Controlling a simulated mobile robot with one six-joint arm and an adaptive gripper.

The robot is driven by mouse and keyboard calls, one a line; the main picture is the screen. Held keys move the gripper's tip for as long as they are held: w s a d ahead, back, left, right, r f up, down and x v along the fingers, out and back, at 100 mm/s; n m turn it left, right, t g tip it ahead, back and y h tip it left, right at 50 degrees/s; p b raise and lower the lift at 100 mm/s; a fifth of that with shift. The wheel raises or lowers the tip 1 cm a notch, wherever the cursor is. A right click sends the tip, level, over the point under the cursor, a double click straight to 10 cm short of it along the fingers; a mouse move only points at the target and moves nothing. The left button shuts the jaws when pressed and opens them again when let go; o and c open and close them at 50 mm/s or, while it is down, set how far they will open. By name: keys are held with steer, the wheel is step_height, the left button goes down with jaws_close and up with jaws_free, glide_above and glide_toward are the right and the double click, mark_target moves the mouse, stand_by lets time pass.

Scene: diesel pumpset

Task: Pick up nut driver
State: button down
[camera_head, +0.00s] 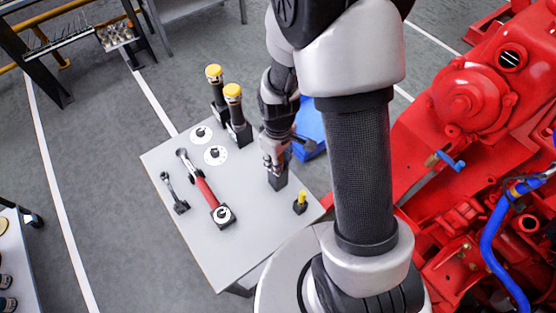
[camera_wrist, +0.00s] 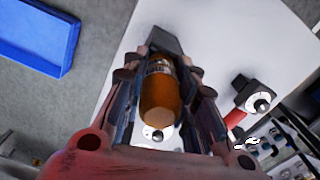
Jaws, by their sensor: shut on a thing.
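The nut driver (camera_wrist: 160,97) shows in the wrist view as an amber-orange cylindrical handle with a rounded end toward the camera. It lies between the fingers of my gripper (camera_head: 274,166), which are shut on it. A dark block-shaped holder (camera_head: 279,182) is directly below my gripper on the grey-white table (camera_head: 235,255). It also shows beyond the handle in the wrist view (camera_wrist: 163,41). The fingers hide most of the tool in the head view, and I cannot tell whether its lower end is in the holder.
A small yellow-topped piece in a black holder (camera_head: 300,202) is at right. A red-handled wrench (camera_head: 205,190), a smaller dark wrench (camera_head: 174,192) and two yellow-capped tools (camera_head: 234,105) are at left. A blue bin (camera_head: 309,125) and red engine (camera_head: 470,95) lie beyond.

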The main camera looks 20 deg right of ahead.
step_height(320, 180, up, 20)
steer(key=p, duration=0.5)
steer(key=shift+p, duration=0.4)
steer(key=c, duration=1.8)
jaws_free()
jaws_close()
